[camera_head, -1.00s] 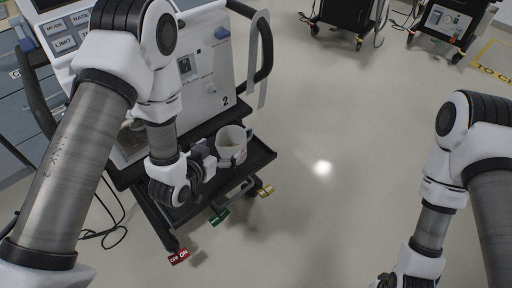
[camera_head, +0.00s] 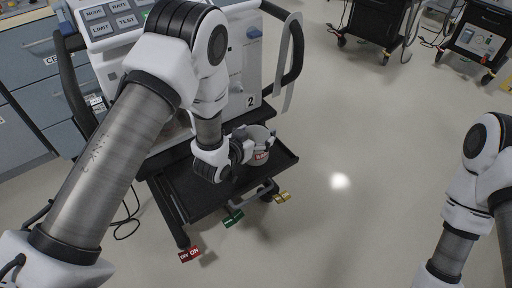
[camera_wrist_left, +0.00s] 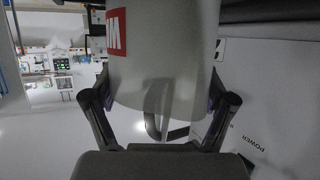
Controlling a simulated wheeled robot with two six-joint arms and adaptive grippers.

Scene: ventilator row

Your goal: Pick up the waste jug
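The waste jug (camera_head: 261,153) is a pale, open-topped container with a red label. It is at the right part of the dark lower shelf (camera_head: 215,197) of the ventilator cart marked 2. My left gripper (camera_head: 246,147) is at the jug's left side, partly hidden by its own wrist. In the left wrist view the jug (camera_wrist_left: 165,50) fills the space between the two fingers (camera_wrist_left: 160,95), which meet its sides. Whether the jug's base touches the shelf cannot be told. My right arm shows at the right edge, but its gripper is outside the picture.
The ventilator (camera_head: 245,75) rises behind the jug, with a dark side handle (camera_head: 292,50). Open floor lies to the right; other carts (camera_head: 376,25) stand at the back.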

